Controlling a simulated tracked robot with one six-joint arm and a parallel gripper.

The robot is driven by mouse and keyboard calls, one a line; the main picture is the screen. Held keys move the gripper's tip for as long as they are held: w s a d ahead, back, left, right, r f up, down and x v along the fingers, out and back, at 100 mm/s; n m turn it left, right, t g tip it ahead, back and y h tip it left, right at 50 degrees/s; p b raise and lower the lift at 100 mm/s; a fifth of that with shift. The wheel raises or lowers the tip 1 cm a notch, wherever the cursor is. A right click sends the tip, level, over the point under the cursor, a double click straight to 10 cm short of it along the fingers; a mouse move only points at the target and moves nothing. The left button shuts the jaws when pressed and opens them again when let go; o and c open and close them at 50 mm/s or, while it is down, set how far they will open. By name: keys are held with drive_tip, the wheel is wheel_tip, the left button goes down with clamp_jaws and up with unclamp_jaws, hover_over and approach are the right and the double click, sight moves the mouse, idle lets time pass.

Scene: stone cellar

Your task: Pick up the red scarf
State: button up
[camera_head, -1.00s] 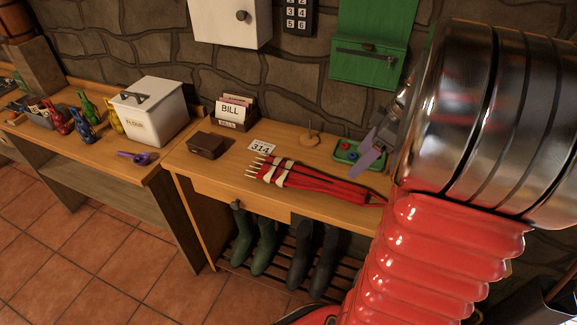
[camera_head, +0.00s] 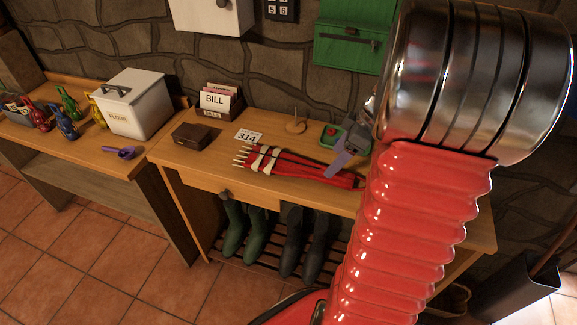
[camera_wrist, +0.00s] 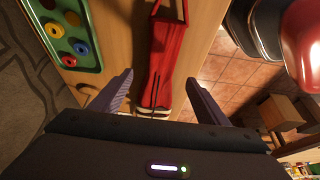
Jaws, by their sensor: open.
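The red scarf (camera_head: 300,167) lies folded lengthwise on the wooden bench in the head view. Its pale bands and fringe are at the left end, and its right end is partly hidden by my arm. In the wrist view, the scarf (camera_wrist: 168,48) runs between the two fingers of my gripper (camera_wrist: 160,78), which are open and apart. A pale band shows near the gripper body, and the fringe is hidden there. I cannot tell the height gap.
A green tray with coloured rings (camera_wrist: 92,40) lies close beside the scarf. The 314 card (camera_head: 248,136), a wooden spike stand (camera_head: 296,127), a brown box (camera_head: 192,136) and the BILL holder (camera_head: 219,101) stand behind or left. Boots (camera_head: 262,230) are below.

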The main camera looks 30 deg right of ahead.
sight(305, 169)
drive_tip(key=shift+x, duration=0.8)
drive_tip(key=shift+x, duration=2.6)
drive_tip(key=shift+r, duration=0.1)
drive_tip(key=shift+c, duration=0.2)
drive_tip(key=c, duration=1.2)
